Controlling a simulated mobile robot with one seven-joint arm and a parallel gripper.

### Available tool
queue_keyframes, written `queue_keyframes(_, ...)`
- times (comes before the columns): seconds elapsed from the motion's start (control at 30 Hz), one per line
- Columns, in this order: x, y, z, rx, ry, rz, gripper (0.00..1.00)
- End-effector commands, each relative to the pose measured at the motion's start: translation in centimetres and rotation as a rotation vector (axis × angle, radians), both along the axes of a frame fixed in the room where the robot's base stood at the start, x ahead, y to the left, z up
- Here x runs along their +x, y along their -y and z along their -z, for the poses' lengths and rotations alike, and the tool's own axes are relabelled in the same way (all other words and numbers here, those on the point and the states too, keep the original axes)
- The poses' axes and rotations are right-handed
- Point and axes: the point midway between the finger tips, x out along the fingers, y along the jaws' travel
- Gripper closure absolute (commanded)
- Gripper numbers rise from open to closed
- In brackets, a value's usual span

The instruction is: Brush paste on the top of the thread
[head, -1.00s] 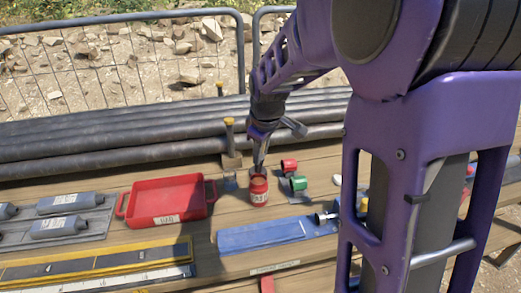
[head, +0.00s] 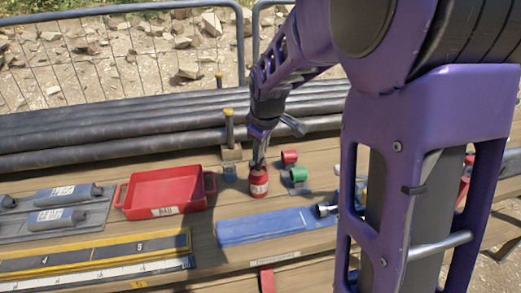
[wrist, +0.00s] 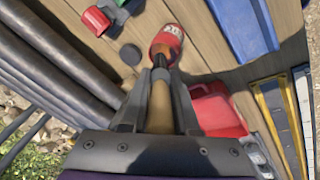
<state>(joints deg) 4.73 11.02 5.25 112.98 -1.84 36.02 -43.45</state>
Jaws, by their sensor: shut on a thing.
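A small red can (head: 259,184) with a pale label stands on the wooden bench, and it also shows in the wrist view (wrist: 169,38). My gripper (head: 260,150) is above the can, pointing down. In the wrist view my gripper (wrist: 160,100) is shut on a brush with a wooden handle (wrist: 160,108). The brush's far end meets the can's mouth. Its bristles are hidden, so I cannot tell how deep they are. I cannot make out the thread clearly in either view.
A red tray (head: 210,190) stands left of the can. Green (head: 298,174) and red (head: 289,157) cup-like pieces lie to its right. Dark pipes (head: 100,145) lie behind, near a yellow-topped post (head: 229,125).

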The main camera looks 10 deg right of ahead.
Motion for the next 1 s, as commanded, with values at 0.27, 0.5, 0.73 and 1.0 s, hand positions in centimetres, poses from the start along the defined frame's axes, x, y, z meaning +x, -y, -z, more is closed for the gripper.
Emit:
queue_keyframes(0.27,0.0,0.0,0.3,0.000,0.000,0.000,1.00)
queue_keyframes(0.5,0.0,0.0,0.6,0.000,0.000,0.000,1.00)
queue_keyframes(0.73,0.0,0.0,0.9,0.000,0.000,0.000,1.00)
queue_keyframes(1.0,0.0,0.0,1.2,0.000,0.000,0.000,1.00)
